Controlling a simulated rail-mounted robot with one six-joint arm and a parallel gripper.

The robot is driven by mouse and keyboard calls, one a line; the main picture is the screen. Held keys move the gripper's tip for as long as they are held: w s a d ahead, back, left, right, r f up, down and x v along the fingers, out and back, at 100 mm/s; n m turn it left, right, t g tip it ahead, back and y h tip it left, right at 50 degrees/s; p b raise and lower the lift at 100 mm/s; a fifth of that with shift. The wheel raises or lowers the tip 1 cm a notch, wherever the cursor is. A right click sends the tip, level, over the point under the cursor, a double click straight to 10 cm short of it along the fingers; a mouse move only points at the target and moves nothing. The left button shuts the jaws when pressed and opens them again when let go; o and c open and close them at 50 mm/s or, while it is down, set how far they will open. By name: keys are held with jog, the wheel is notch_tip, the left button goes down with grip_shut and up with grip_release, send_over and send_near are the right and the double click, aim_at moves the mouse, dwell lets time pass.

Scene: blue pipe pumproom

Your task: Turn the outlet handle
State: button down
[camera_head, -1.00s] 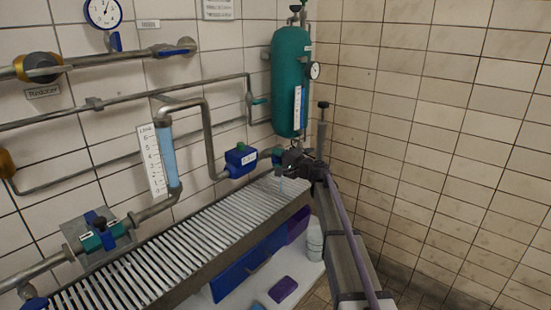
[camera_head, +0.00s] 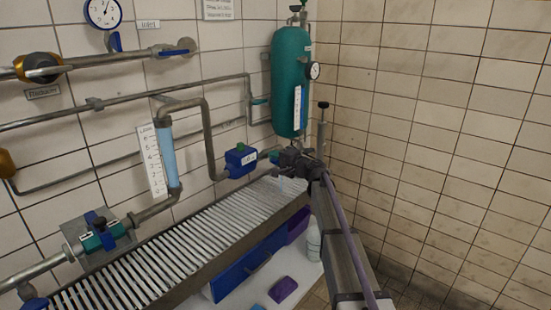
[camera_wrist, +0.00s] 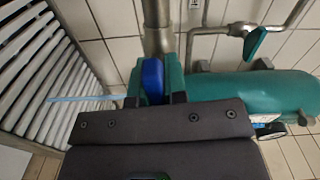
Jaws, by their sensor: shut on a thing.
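The blue outlet handle (camera_wrist: 152,78) shows in the wrist view at the end of a grey pipe (camera_wrist: 157,25). The dark gripper body covers the lower part of that view. In the head view my gripper (camera_head: 276,156) is at the pipe below the green tank (camera_head: 291,82), and the handle is hidden by it. A thin light-blue streak (camera_wrist: 85,98) runs left from beside the handle in the wrist view.
A slatted grate (camera_head: 190,245) runs beneath the pipes. A blue box on the pipe (camera_head: 241,160) sits just left of my gripper. A gauge tube (camera_head: 168,158) and another blue-handled valve (camera_head: 97,228) are farther left. The tiled wall on the right is clear.

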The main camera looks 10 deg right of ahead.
jog(key=shift+n, duration=0.3)
jog(key=c, duration=1.2)
grip_release()
jog(key=shift+o, duration=0.2)
jog(key=v, duration=1)
jog(key=shift+s+d, duration=0.25)
jog(key=shift+s, duration=0.05)
